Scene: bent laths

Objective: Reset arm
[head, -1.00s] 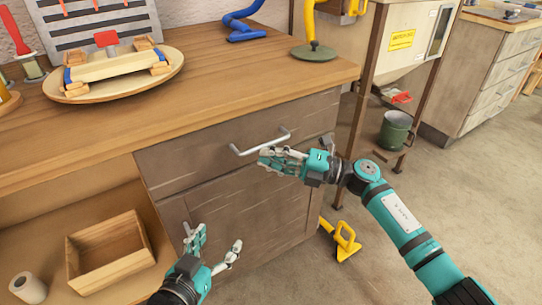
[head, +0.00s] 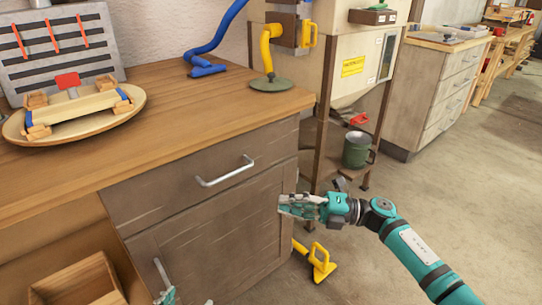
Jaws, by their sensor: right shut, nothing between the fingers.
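My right arm (head: 408,241) comes in from the lower right of the head view. My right gripper (head: 292,206) is shut and empty. It shows in front of the right side of the cabinet front, below and to the right of the drawer handle (head: 225,173), and apart from that handle. My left gripper (head: 167,296) shows only as fingertips at the bottom edge, near the lower door handle (head: 162,274). The rest of it is cut off, so its opening is not clear.
The wooden worktop (head: 200,115) carries a round board (head: 120,112) with a clamped lath. An open wooden box (head: 80,283) is at lower left. A yellow tool (head: 320,262) lies on the floor near my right gripper. A green bucket (head: 357,150) stands behind. The floor at right is clear.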

